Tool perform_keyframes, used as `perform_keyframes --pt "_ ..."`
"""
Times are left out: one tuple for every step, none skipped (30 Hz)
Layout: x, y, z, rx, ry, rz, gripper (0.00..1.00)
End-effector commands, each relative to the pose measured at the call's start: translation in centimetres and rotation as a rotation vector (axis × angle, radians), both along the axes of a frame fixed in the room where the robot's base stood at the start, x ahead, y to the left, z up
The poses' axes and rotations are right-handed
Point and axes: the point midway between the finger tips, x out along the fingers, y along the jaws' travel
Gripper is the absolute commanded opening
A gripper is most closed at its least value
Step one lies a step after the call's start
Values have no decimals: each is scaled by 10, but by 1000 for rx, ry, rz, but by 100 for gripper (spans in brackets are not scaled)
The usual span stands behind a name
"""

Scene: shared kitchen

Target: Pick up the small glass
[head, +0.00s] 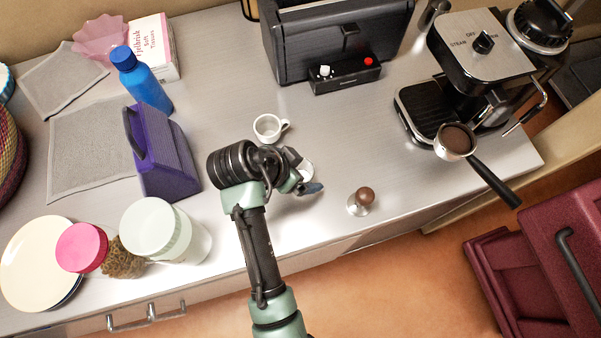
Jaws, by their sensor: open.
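My gripper (304,172) is over the front part of the metal counter, with its fingers pointing right. It is open. A small pale, rounded object, apparently the small glass (307,170), shows between and just beyond the fingers. My gripper hides much of it, and I cannot tell whether the fingers touch it. A white cup with a handle (268,127) stands just behind my gripper, apart from it.
A metal tamper with a brown knob (365,197) stands to the right. A purple box-shaped item (163,155) and a lidded jar (165,230) stand left. A black toaster (335,45) and coffee machine (470,75) are behind.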

Motion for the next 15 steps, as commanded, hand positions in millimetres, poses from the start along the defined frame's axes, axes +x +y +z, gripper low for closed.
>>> perform_keyframes --pt "0 0 -1 0 0 0 100" --pt "0 0 -1 0 0 0 100" --pt "0 0 -1 0 0 0 100" --pt "0 0 -1 0 0 0 100" --pt "0 0 -1 0 0 0 100" --pt "0 0 -1 0 0 0 100" --pt "0 0 -1 0 0 0 95" --pt "0 0 -1 0 0 0 89" --pt "0 0 -1 0 0 0 82" --pt "0 0 -1 0 0 0 77" --pt "0 0 -1 0 0 0 71" --pt "0 0 -1 0 0 0 64" --pt "0 0 -1 0 0 0 59" --pt "0 0 -1 0 0 0 53" --pt "0 0 -1 0 0 0 46"
